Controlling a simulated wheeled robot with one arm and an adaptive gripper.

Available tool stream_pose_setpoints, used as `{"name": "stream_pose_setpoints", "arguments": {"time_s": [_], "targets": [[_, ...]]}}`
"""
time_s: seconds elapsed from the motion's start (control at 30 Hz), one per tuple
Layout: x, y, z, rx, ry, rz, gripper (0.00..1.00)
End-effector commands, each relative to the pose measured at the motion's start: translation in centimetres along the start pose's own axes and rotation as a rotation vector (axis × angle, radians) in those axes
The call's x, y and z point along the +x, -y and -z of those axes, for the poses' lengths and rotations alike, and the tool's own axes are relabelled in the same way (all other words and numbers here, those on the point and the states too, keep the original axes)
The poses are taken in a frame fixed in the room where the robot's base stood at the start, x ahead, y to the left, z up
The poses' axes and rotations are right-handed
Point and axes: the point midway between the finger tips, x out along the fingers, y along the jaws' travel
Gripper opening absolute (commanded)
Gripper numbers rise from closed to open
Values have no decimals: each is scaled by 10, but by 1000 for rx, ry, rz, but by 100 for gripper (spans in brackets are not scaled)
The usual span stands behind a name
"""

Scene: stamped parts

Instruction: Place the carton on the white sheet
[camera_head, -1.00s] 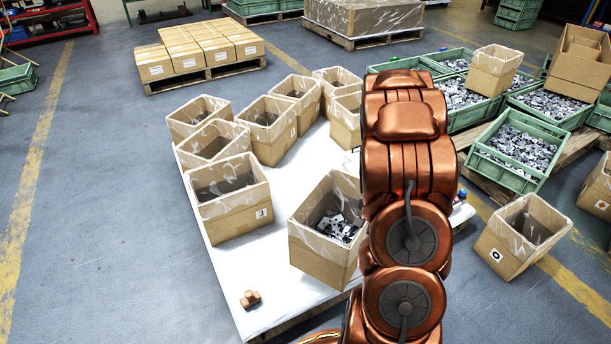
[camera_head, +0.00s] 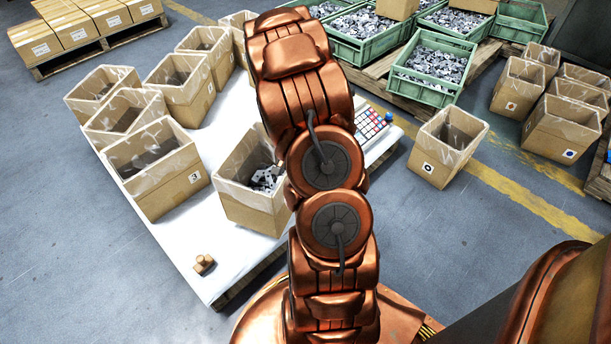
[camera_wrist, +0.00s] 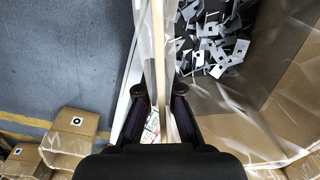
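A tan carton (camera_head: 248,210) lined with clear plastic and holding grey stamped parts stands on the white sheet (camera_head: 190,232), near the sheet's right side. In the wrist view its thin wall (camera_wrist: 162,60) runs upright between my fingers, with the parts (camera_wrist: 215,45) inside to the right. My gripper (camera_wrist: 159,95) straddles this wall. Its dark fingers are apart, with a narrow gap visible on the left of the wall. In the head view my arm hides the gripper and the carton's right side.
Several open cartons, one marked 3 (camera_head: 168,190), stand on the sheet's left and far side. A small brown block (camera_head: 204,264) lies near its front. A coloured tray (camera_head: 372,125) is right of my arm. A carton (camera_head: 440,160) stands on the floor right. Green crates (camera_head: 420,90) are behind.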

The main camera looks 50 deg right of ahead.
Motion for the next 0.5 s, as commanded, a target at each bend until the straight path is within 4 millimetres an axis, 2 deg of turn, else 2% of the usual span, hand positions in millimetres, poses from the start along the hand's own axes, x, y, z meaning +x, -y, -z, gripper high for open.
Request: {"name": "stream_pose_setpoints", "arguments": {"time_s": [0.1,0.3,0.5], "targets": [[3,24,2,-4,-9,5,0],[7,57,-2,-3,-7,4,0],[9,81,-4,-1,-4,4,0]]}}
